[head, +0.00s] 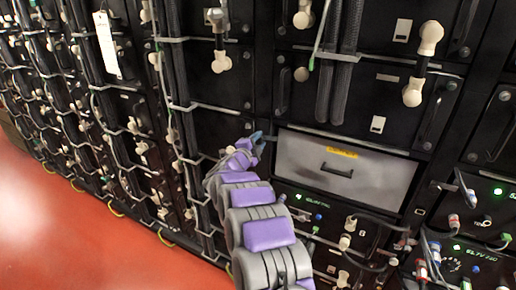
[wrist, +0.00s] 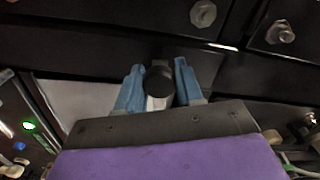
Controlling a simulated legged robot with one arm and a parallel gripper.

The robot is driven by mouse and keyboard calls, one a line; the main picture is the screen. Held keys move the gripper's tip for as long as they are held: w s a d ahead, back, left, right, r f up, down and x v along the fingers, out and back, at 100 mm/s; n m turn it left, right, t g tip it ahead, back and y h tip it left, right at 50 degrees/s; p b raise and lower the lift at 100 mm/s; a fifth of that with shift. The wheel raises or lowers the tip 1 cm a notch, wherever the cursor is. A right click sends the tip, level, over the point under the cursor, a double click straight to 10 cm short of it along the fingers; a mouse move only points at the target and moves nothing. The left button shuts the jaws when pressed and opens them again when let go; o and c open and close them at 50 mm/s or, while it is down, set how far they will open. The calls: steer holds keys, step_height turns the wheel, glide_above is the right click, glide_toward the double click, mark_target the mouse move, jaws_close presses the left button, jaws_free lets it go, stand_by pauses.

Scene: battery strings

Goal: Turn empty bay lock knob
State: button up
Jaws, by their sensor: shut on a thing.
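The empty bay (head: 310,165) is a light grey panel with a dark handle (head: 337,170) and a yellow label (head: 343,151), set in the black rack. Its pale face shows partly in the wrist view (wrist: 72,98). My gripper (head: 260,137) reaches the rack at the panel's upper left corner. In the wrist view its two blue fingers (wrist: 158,74) stand on either side of a dark round lock knob (wrist: 159,84) and are shut on it. The knob is hidden behind the fingers in the head view. Its turn angle cannot be told.
Black battery modules with cables and pale connectors surround the bay. Below it is a module with a green light (head: 299,196) and several cables (head: 362,235). Thick dark cables (head: 340,65) hang above. Red floor (head: 90,225) lies open at the lower left.

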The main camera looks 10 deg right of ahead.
steer(key=shift+f+m+b, duration=0.1)
steer(key=shift+m+b, duration=0.6)
steer(key=shift+m, duration=0.1)
steer(key=o, duration=1)
steer(key=p+v, duration=0.2)
steer(key=v, duration=1.5)
steer(key=shift+s+a, duration=0.15)
steer(key=shift+a, duration=0.05)
